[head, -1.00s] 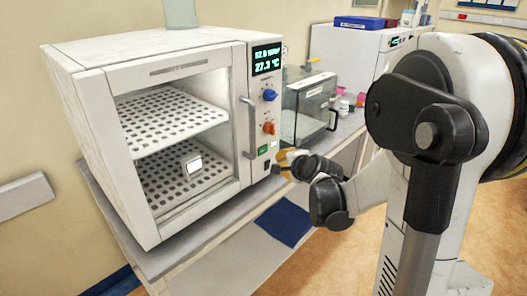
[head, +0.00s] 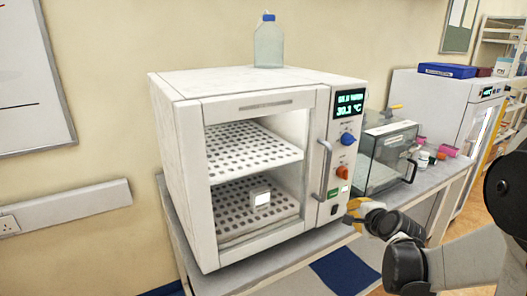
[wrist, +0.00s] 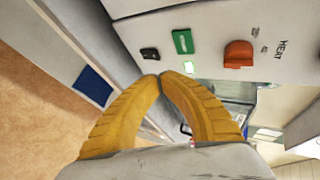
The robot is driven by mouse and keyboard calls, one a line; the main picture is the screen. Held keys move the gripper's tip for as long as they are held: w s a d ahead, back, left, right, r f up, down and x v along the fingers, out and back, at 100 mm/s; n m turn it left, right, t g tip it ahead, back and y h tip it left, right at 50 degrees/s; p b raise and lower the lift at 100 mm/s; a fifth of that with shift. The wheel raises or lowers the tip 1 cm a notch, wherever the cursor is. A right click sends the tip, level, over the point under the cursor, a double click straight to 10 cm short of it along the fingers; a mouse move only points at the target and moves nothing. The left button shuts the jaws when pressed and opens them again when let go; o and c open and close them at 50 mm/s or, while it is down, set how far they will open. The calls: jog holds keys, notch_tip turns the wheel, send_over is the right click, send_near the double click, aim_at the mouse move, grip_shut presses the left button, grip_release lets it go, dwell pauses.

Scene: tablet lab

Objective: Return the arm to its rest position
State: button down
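My gripper (wrist: 160,80) shows two yellow ridged fingers whose tips meet in the wrist view, with nothing visible between them. In the head view my gripper (head: 356,210) is beside the lower right corner of the white oven (head: 190,150), just off its control panel. In the wrist view the panel's green button (wrist: 183,41), black switch (wrist: 150,54) and orange knob (wrist: 238,54) lie beyond the fingertips. I cannot tell whether the fingers touch the panel. Part of my arm shows at the right edge of the head view.
A bottle (head: 268,42) stands on top. A clear-walled case (head: 386,155) and small pots stand right on the bench (head: 437,183). The floor is clear below.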

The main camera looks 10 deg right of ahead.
jog(key=s+a+r+n+g+y, duration=0.2)
jog(key=s+a+r+n+g, duration=0.15)
jog(key=s+a+n, duration=0.9)
jog(key=s+a+n+g, duration=0.2)
jog(key=s+a+n, duration=0.4)
jog(key=s, duration=0.7)
jog(key=shift+a+f+h, duration=0.3)
jog(key=shift+f+h, duration=0.05)
jog(key=shift+h, duration=0.05)
